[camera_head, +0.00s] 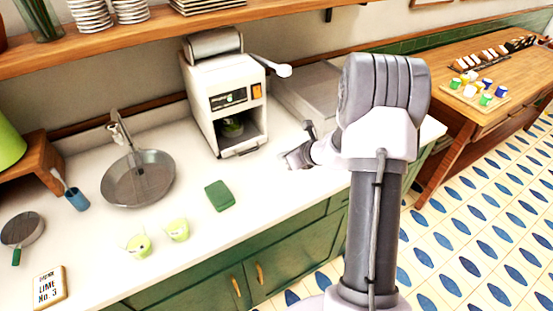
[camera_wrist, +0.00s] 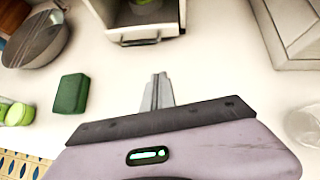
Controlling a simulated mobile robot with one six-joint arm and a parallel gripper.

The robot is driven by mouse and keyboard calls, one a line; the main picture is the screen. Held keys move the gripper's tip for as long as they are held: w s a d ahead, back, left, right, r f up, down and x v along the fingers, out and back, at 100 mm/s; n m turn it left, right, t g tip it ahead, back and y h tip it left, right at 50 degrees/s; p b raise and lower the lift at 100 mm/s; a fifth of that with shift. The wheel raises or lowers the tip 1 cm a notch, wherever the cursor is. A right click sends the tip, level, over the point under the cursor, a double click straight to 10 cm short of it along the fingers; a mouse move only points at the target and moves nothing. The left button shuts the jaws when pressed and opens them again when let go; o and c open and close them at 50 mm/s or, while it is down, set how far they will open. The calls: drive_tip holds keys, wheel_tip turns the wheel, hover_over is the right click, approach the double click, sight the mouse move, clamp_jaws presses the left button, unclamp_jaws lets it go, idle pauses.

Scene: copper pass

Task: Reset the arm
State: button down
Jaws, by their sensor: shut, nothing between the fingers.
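My gripper (camera_head: 297,157) hangs above the white counter, to the right of a green sponge and in front of a white machine. In the wrist view my gripper (camera_wrist: 158,88) shows its two fingers together, with nothing between them. Bare counter lies under the fingertips. My arm stands large at the right of centre in the head view and hides part of the counter's right end.
The white machine (camera_head: 204,105) with a side handle holds something green in its opening. A wooden table (camera_head: 470,125) stands right.

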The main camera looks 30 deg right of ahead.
drive_tip(key=shift+s+d+r, duration=0.3)
drive_tip(key=shift+s+r, duration=0.05)
drive_tip(key=shift+r, duration=0.2)
drive_tip(key=s+a+r+n+g+y+b, duration=0.1)
drive_tip(key=s+a+r+n, duration=0.3)
drive_tip(key=a, duration=0.3)
drive_tip(key=s+a+r+n+g+y+b, duration=0.1)
drive_tip(key=s+a+r+n+b, duration=0.1)
drive_tip(key=a+r+n, duration=0.35)
drive_tip(key=s+a+r+n+g+y+b, duration=0.1)
drive_tip(key=s+a+r+n, duration=0.25)
drive_tip(key=a, duration=0.35)
drive_tip(key=s+a+n+h+b, duration=0.1)
drive_tip(key=s+a+n+b, duration=0.1)
drive_tip(key=s+n, duration=0.5)
drive_tip(key=s+a+n+g+h+b, duration=0.1)
drive_tip(key=s+a+n+h+b, duration=0.1)
drive_tip(key=s+n, duration=0.6)
drive_tip(key=s, duration=0.5)
drive_tip(key=shift+s+a+n, duration=0.25)
drive_tip(key=shift+s+n, duration=0.05)
drive_tip(key=shift+s, duration=0.05)
